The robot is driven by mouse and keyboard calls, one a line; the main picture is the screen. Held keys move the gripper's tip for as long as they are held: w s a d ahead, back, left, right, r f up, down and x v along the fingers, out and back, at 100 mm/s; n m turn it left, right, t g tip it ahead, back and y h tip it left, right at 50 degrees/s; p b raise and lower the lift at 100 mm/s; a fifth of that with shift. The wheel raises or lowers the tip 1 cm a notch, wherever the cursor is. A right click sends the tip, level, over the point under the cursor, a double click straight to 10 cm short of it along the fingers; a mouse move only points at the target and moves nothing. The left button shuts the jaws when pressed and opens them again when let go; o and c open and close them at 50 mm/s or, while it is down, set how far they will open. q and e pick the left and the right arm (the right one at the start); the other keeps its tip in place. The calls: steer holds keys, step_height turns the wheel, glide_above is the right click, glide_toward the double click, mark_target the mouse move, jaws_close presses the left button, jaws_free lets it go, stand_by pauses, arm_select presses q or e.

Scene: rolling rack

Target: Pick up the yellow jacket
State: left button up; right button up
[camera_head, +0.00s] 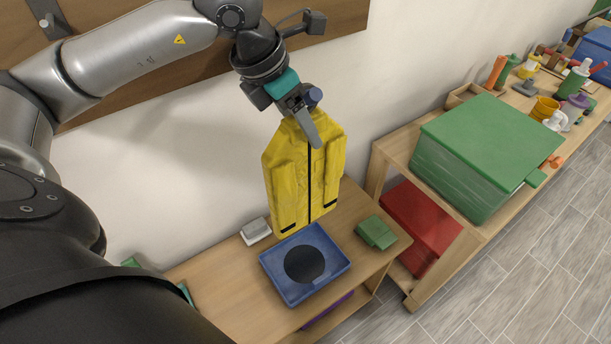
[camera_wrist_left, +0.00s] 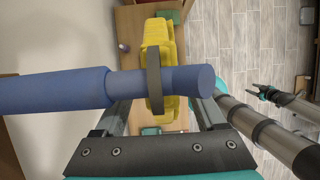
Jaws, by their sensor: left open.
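The yellow jacket (camera_head: 290,180) hangs upright from a blue peg (camera_head: 314,95) on the wall, above the low wooden shelf. In the left wrist view, the jacket (camera_wrist_left: 160,45) hangs by a dark loop (camera_wrist_left: 154,80) around the blue peg (camera_wrist_left: 90,88). My left gripper (camera_head: 306,122) is at the jacket's top, beside the peg. In the left wrist view its open fingers (camera_wrist_left: 163,112) stand either side of the loop, with the peg crossing in front of them. My right gripper (camera_wrist_left: 262,90) shows small at the right of that view, apart from the jacket, fingers apart.
Below the jacket, a blue tray (camera_head: 335,268) with a dark round patch, a green item (camera_head: 376,232) and a grey-white item (camera_head: 256,231) sit on the shelf (camera_head: 232,275). A wooden bench (camera_head: 392,153) at right holds a green box (camera_head: 490,140), tools and bottles. A red box (camera_head: 418,215) is underneath.

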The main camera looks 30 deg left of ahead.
arm_select(q)
jaws_close()
stand_by(0.4)
stand_by(0.9)
